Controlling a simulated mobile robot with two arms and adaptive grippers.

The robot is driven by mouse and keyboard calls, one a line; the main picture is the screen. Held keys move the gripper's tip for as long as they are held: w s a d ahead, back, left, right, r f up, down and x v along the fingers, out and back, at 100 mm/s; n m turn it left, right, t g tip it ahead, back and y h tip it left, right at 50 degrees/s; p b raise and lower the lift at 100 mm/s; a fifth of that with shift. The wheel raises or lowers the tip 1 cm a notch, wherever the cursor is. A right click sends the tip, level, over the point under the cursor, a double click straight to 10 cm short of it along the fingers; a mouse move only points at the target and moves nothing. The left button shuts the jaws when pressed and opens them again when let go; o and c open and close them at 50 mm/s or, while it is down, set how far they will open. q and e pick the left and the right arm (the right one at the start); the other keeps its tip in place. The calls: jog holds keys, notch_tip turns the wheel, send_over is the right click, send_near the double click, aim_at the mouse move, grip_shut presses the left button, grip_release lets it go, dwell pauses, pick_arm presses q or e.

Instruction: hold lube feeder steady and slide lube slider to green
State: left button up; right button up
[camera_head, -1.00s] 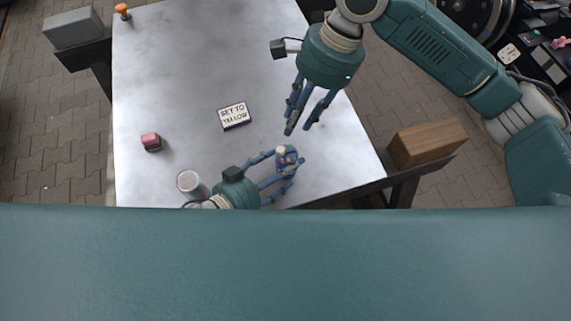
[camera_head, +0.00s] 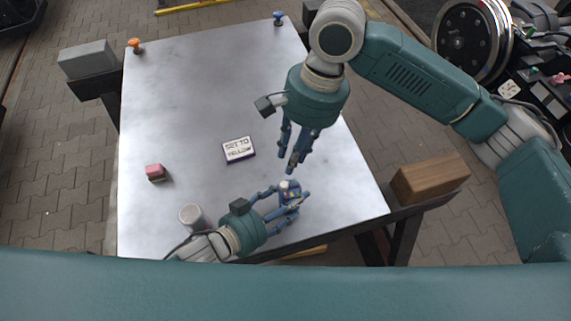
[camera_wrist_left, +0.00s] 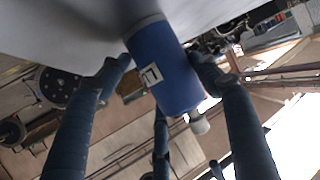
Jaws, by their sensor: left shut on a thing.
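The lube feeder (camera_head: 289,190) is a small blue cylinder with a pale top and small coloured marks, near the front edge of the metal table. My left gripper (camera_head: 290,202) is shut around it. In the left wrist view the feeder (camera_wrist_left: 166,65) is between the fingers, with a white label and a pale nozzle at one end. The slider is too small to make out. My right gripper (camera_head: 292,164) is above and just behind the feeder, fingers down and apart, holding nothing that I can see.
A sign (camera_head: 238,149) reading "SET TO YELLOW" lies on the table. A pinkish-red block (camera_head: 155,172) and a grey-white can (camera_head: 191,214) are at the left. Orange (camera_head: 134,45) and blue (camera_head: 278,18) knob-like pieces stand at the far corners.

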aim_at(283, 184)
jog(key=f+n, duration=0.2)
jog(key=f, duration=0.1)
jog(key=a+f+n+t+h, duration=0.1)
jog(key=f+n, duration=0.2)
jog(key=f, duration=0.1)
jog(key=s+a+f+n+h, duration=0.1)
jog(key=f+n, duration=0.2)
jog(key=shift+f, duration=0.15)
jog(key=shift+c, duration=0.5)
grip_shut()
